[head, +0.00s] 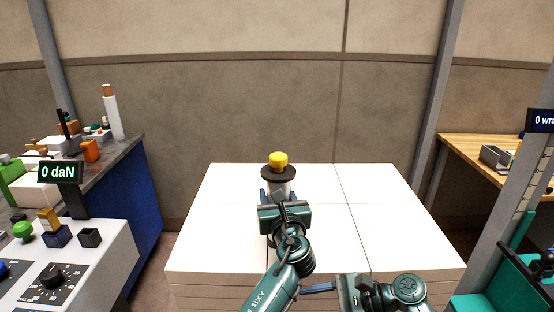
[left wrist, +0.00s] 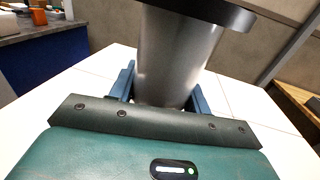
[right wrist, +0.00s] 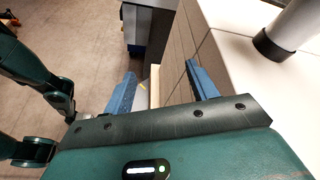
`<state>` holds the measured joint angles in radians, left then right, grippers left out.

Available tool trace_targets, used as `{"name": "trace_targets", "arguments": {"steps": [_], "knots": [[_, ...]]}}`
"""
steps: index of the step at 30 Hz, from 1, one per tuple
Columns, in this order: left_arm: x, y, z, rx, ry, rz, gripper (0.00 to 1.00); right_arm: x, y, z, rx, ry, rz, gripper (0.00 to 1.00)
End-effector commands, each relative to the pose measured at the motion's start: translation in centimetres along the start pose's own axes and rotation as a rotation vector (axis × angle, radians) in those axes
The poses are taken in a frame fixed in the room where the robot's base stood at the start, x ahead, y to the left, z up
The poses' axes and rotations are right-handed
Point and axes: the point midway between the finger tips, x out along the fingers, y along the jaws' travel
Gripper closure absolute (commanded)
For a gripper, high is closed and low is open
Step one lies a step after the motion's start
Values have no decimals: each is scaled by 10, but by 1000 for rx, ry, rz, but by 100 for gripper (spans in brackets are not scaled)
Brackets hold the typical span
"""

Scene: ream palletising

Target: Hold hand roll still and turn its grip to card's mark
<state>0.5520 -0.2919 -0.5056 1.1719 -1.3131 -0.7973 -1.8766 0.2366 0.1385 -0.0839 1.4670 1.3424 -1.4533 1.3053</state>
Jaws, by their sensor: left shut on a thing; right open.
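The hand roll (head: 281,189) stands upright over the white-topped stack, with a black disc and a yellow knob (head: 278,160) on top. In the left wrist view its grey body (left wrist: 172,60) is between the blue fingers, under the black disc. My left gripper (head: 279,194) is shut on this body. My right gripper (head: 318,288) is open and empty near the stack's front edge; its blue fingers (right wrist: 160,85) are spread in the right wrist view. The roll's lower end is hidden in the head view. I cannot make out a card with a mark.
The white stack top (head: 390,215) is otherwise clear. A control panel (head: 75,265) with a dial and a "0 daN" display (head: 60,172) is at left. A cluttered bench (head: 137,165) stands behind it. A wooden table (head: 480,150) and a grey post are at right.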

Motion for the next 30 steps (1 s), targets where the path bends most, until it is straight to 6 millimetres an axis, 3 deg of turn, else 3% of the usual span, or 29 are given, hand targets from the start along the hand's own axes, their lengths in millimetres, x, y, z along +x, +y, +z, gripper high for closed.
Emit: {"name": "trace_targets", "arguments": {"steps": [2,8,11,13,18,21,26,30], "knots": [[0,0,0,0,0,0,100,-13,-28,30,87,-124,32,42],[0,0,0,0,0,0,100,-43,-129,28,160,-70,-123,42],[0,0,0,0,0,0,100,-63,-180,37,201,-67,-201,42],[0,0,0,0,0,0,100,-76,-206,54,251,-110,-217,42],[0,0,0,0,0,0,100,-99,-238,108,383,-276,-147,42],[0,0,0,0,0,0,100,-107,-247,126,421,-327,-118,42],[0,0,0,0,0,0,100,-105,-252,138,443,-355,-99,42],[0,0,0,0,0,0,100,-86,-255,144,443,-355,-97,42]]}}
